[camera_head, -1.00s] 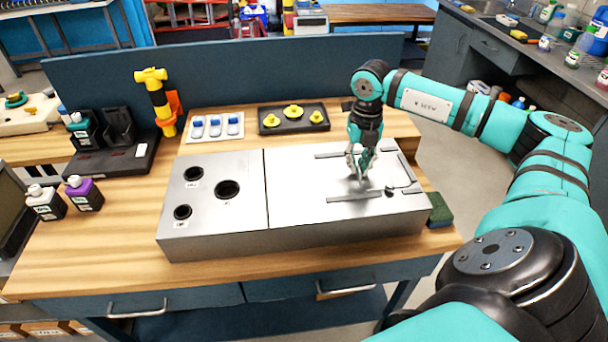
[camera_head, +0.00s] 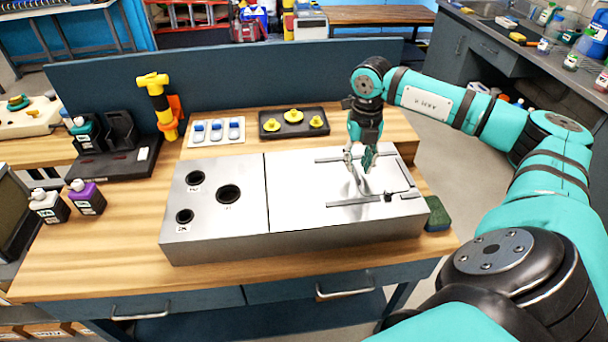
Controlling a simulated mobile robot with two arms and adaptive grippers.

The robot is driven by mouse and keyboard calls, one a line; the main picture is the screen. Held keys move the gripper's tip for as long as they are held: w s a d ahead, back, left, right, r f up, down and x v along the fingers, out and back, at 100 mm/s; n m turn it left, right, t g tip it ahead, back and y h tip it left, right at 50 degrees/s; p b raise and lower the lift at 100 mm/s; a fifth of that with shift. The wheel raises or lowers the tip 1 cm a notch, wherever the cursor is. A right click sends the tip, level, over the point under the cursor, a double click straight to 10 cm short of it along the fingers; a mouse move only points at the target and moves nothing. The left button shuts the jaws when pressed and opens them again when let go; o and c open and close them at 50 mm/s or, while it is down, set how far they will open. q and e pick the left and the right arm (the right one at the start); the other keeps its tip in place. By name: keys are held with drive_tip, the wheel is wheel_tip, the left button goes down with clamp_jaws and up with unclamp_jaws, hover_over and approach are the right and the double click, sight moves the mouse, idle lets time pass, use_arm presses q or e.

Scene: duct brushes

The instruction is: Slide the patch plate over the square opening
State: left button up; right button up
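A grey metal duct box (camera_head: 300,215) lies on the wooden workbench. Its right half carries two parallel rails, a rear one (camera_head: 335,159) and a front one (camera_head: 352,203). Between them is a flat bright metal surface that I take for the patch plate (camera_head: 372,186); its edges blend with the box top. A dark line and a small dark knob show near its right end. No square opening is visible, so I cannot tell whether the plate covers it. My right gripper (camera_head: 360,163) points down just above this surface, fingers apart and apparently empty. My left gripper is out of view.
Several round holes (camera_head: 228,194) are in the box's left half. Behind the box are a black tray with yellow knobs (camera_head: 293,117) and a white tray with blue-capped items (camera_head: 216,133). A green sponge (camera_head: 438,214) sits at its right end. Bottles (camera_head: 86,198) stand left.

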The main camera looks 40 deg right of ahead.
drive_tip(key=shift+r+p, duration=2)
drive_tip(key=shift+r, duration=0.95)
